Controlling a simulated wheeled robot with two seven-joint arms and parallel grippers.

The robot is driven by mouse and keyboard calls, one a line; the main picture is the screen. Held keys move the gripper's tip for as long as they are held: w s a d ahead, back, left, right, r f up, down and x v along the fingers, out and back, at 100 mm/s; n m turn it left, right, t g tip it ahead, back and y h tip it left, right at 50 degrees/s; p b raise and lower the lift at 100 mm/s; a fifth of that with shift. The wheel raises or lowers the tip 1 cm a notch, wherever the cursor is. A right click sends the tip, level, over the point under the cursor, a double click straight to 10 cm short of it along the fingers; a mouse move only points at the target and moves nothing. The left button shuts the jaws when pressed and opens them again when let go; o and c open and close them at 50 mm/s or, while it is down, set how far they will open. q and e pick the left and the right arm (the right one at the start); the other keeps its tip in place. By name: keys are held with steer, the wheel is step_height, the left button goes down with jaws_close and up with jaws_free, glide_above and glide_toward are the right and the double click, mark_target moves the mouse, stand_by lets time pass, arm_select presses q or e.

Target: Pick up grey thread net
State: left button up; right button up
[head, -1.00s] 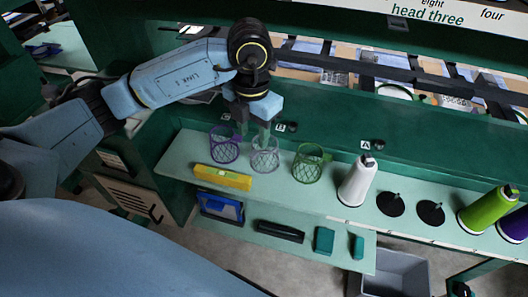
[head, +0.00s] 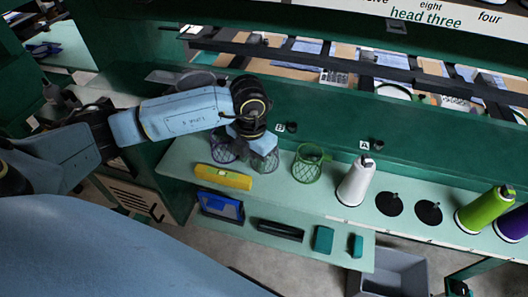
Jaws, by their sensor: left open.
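The grey thread net (head: 266,163) is a mesh cup standing on the pale green shelf, between the purple net (head: 222,151) and the green net (head: 308,164). My left gripper (head: 262,151) is open and low over the grey net, pointing down. Its hand covers the top of the grey net and part of the purple net. The fingertips are mostly hidden, so I cannot tell whether they touch the grey net. My right gripper is not in view.
A yellow box (head: 223,177) lies in front of the purple net. A white thread cone (head: 356,182) stands right of the green net, then two black spindles and a green cone (head: 485,210). The green wall (head: 330,125) rises close behind the nets.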

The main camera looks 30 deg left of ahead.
arm_select(q)
jaws_close()
step_height(320, 180, up, 10)
steer(key=shift+r+b, duration=0.1)
steer(key=shift+b, duration=0.2)
stand_by(0.4)
